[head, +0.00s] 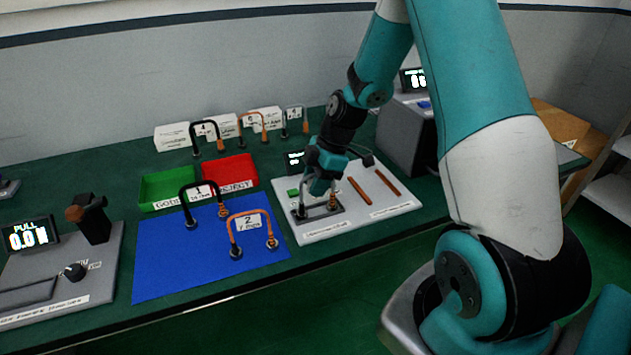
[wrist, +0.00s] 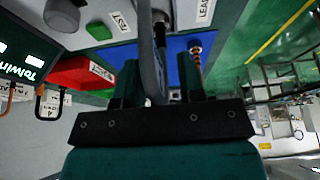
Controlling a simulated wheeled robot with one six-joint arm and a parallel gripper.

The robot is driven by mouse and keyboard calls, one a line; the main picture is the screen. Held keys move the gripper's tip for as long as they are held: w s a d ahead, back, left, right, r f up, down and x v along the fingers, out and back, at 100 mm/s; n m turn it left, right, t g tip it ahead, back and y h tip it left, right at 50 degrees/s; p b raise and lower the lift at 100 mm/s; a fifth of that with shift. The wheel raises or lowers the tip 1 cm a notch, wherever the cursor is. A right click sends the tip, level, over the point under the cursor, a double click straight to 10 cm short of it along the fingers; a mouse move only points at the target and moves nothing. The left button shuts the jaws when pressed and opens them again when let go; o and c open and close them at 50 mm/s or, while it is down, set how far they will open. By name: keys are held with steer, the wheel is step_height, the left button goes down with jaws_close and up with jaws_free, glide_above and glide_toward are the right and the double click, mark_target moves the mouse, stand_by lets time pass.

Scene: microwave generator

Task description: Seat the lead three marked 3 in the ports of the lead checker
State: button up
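The lead checker (head: 370,212) is a pale plate with a grey port block and a small dark display (head: 295,160). A lead stands at its port block, with a black plug (head: 301,213) on the left and a copper plug (head: 332,203) on the right. Its number and upper part are hidden by my gripper (head: 320,188). In the wrist view, a grey cable (wrist: 150,55) runs between the fingers of my gripper (wrist: 160,82), nearer the left finger. A gap shows beside the right finger, so the gripper looks open. Full seating cannot be told.
Leads 1 (head: 202,192) and 2 (head: 247,224) stand on the blue mat (head: 165,270). A green bin (head: 160,188) and red bin (head: 230,172) lie behind it. A pull tester (head: 85,280) is far left. Orange rods (head: 360,191) lie on the checker's plate.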

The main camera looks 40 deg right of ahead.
steer(key=v, duration=1.1)
steer(key=shift+d+r+b, duration=0.15)
steer(key=shift+b, duration=0.25)
steer(key=s+a+r+m, duration=0.2)
steer(key=s+a+r, duration=0.15)
steer(key=a, duration=0.55)
steer(key=s+a+r+m, duration=0.1)
steer(key=s+a+r, duration=0.25)
steer(key=a, duration=0.55)
steer(key=s+a+m+g, duration=0.1)
steer(key=s+a+m, duration=0.3)
steer(key=s, duration=1)
steer(key=a, duration=0.3)
steer(key=shift+s+a+r+m, duration=0.2)
steer(key=shift+a+r+m, duration=0.05)
steer(key=shift+a+m, duration=0.15)
